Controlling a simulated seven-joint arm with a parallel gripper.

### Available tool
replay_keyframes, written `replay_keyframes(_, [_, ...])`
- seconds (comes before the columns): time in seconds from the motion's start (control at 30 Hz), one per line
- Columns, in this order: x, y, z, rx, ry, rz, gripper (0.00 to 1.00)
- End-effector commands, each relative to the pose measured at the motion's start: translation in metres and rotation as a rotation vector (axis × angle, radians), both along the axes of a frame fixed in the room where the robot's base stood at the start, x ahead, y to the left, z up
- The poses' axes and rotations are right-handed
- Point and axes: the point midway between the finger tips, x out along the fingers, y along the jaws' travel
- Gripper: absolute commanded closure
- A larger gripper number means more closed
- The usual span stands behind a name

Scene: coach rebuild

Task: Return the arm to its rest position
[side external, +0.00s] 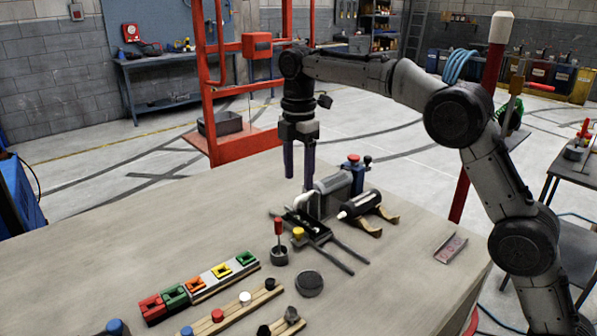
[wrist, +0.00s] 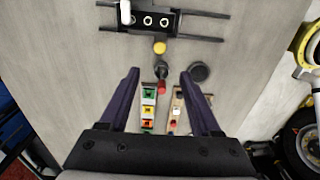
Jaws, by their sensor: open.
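My gripper (side external: 299,160) hangs from the arm above the far part of the table, fingers pointing down. In the wrist view its two dark purple fingers (wrist: 160,76) are spread apart with nothing between them that it holds. The arm reaches from the right of the side view across the back of the table. In the side view the fingers are close to, and partly in front of or behind, the grey cylinder unit (side external: 338,187); I cannot tell the exact gap.
The table (side external: 100,235) carries a black rail fixture (side external: 312,228), a black cylinder on a cradle (side external: 360,204), a red-topped plunger (side external: 279,243), a row of coloured blocks (side external: 200,283), peg strips (side external: 232,311) and a dark disc (side external: 309,283). A red frame (side external: 208,90) stands behind. The table's left part is clear.

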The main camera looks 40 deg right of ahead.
Motion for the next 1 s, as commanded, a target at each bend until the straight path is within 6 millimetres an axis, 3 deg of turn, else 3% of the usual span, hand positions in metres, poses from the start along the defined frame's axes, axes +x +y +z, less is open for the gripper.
replay_keyframes(0.17, [-0.001,-0.002,0.007,0.002,-0.015,-0.004,0.36])
replay_keyframes(0.27, [-0.009,-0.006,0.036,0.007,-0.070,-0.011,0.36])
replay_keyframes(0.33, [-0.024,-0.011,0.060,0.010,-0.104,-0.017,0.36])
replay_keyframes(0.5, [-0.083,-0.024,0.105,0.017,-0.173,-0.059,0.36])
replay_keyframes(0.63, [-0.131,-0.033,0.122,0.031,-0.228,-0.157,0.36])
replay_keyframes(0.83, [-0.205,-0.044,0.122,0.070,-0.308,-0.373,0.36])
replay_keyframes(1.0, [-0.266,-0.050,0.098,0.127,-0.369,-0.610,0.36])
